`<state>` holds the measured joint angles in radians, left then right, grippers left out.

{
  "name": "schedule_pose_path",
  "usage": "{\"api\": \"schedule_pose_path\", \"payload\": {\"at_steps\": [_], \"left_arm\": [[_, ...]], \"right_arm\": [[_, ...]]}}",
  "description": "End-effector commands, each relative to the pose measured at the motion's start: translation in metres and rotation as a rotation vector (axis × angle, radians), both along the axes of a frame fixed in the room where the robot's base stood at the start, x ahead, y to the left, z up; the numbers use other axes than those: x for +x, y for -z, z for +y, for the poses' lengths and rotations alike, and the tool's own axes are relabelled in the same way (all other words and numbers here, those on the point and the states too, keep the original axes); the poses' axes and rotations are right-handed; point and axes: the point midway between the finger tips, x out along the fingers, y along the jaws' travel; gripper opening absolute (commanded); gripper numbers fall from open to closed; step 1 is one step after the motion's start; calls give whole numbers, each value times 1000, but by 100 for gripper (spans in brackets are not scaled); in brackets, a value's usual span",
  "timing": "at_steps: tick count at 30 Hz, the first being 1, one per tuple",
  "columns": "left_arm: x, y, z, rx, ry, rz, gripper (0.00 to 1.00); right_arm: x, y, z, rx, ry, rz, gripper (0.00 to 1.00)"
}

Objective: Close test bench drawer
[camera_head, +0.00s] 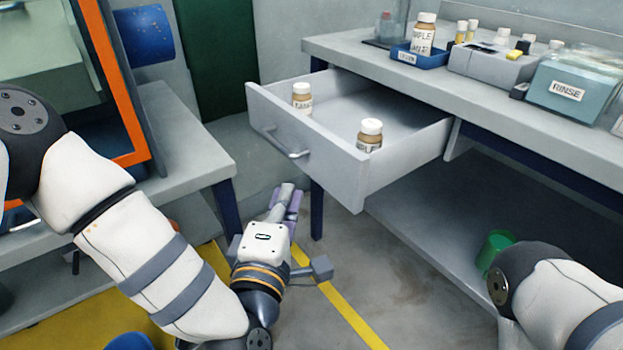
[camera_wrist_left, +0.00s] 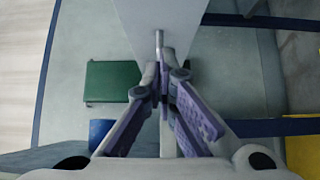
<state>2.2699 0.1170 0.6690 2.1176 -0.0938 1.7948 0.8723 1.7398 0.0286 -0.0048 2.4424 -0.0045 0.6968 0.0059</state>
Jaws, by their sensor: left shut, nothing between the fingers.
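The test bench drawer (camera_head: 332,168) is pulled open from under the bench top, and two capped, labelled bottles (camera_head: 301,98) (camera_head: 369,136) stand inside it. Its front carries a metal bar handle (camera_head: 285,146). My left gripper (camera_head: 289,196) is shut and empty, below and in front of the drawer front in the head view. In the left wrist view the gripper fingers (camera_wrist_left: 162,75) point toward the drawer's light panel (camera_wrist_left: 165,20) and a thin metal bar; whether they touch cannot be told. My right arm shows at lower right, but its gripper is out of view.
The bench top (camera_head: 350,52) holds a blue tray with a bottle (camera_head: 423,35), a grey rack and a teal RINSE box (camera_head: 567,88). A green cup (camera_head: 495,248) stands on the lower shelf. Another bench (camera_head: 185,140) is at left. Open floor lies in front of the drawer.

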Motion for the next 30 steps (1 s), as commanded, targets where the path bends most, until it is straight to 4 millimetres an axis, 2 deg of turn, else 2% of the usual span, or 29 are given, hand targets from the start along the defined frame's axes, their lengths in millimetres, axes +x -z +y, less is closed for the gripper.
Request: {"api": "schedule_pose_path", "payload": {"at_steps": [5,10,15,30], "left_arm": [[38,0,-6,0,-1,0,0],[52,0,-29,1,3,2,0],[58,1,-37,3,2,4,0],[61,1,-42,1,2,3,0]], "right_arm": [[-1,1,0,0,0,2,40],[-1,2,0,0,0,4,40],[-1,2,0,0,0,4,40],[-2,3,0,0,0,6,40]]}}
